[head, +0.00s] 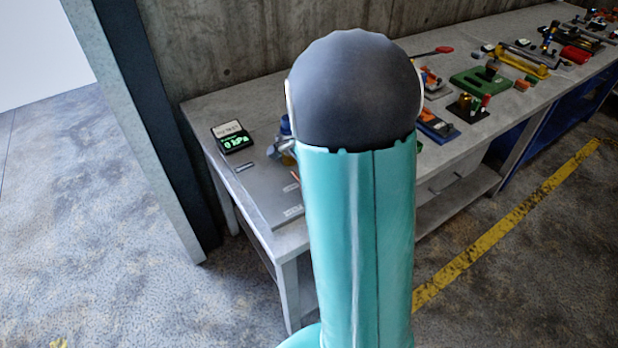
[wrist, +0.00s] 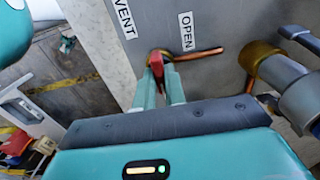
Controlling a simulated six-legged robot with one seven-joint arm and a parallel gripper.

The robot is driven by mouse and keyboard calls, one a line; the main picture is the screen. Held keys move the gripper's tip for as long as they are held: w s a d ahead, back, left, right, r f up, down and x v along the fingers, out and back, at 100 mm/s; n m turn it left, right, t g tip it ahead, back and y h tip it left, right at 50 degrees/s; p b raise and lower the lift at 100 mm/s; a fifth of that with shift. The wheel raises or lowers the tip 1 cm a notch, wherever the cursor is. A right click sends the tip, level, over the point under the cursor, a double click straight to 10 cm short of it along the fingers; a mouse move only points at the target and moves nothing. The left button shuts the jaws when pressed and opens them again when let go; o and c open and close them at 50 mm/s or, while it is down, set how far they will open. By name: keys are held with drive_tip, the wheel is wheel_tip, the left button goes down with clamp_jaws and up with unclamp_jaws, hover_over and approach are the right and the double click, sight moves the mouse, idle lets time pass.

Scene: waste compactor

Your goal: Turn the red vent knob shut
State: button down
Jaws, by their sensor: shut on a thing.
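The red vent knob (wrist: 157,68) shows in the wrist view on a grey panel, between a VENT label (wrist: 124,17) and an OPEN label (wrist: 187,31). A copper pipe (wrist: 198,53) runs right from it. My gripper (wrist: 160,82) is shut on the knob, its two teal fingers on either side of it. The knob's lower part is hidden between the fingers. In the head view my arm covers the knob and the gripper. The grey panel (head: 262,195) lies on the bench there, with a gauge (head: 232,137) reading 0 kPa.
A brass fitting with a grey metal valve body (wrist: 287,80) stands close right of my gripper in the wrist view. The long bench holds several tools and fixtures, including a green one (head: 482,82). A concrete wall backs it. A grey post (head: 150,120) stands left of the bench.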

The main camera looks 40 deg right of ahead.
drive_tip(key=shift+r, duration=0.1)
idle(0.3)
drive_tip(key=c, duration=1.5)
unclamp_jaws()
drive_tip(key=shift+o, duration=0.2)
wheel_tip(320, 180, up, 14)
drive_tip(key=s+a+r+n+t, duration=0.1)
drive_tip(key=s+a+n+t, duration=0.1)
drive_tip(key=s+a+n, duration=0.5)
drive_tip(key=s+a+r+n+t, duration=0.2)
drive_tip(key=s+a+n+t, duration=0.1)
drive_tip(key=s+a+n, duration=0.5)
drive_tip(key=a+n, duration=0.3)
drive_tip(key=a, duration=0.3)
drive_tip(key=shift+n+t, duration=0.3)
drive_tip(key=shift+n, duration=0.1)
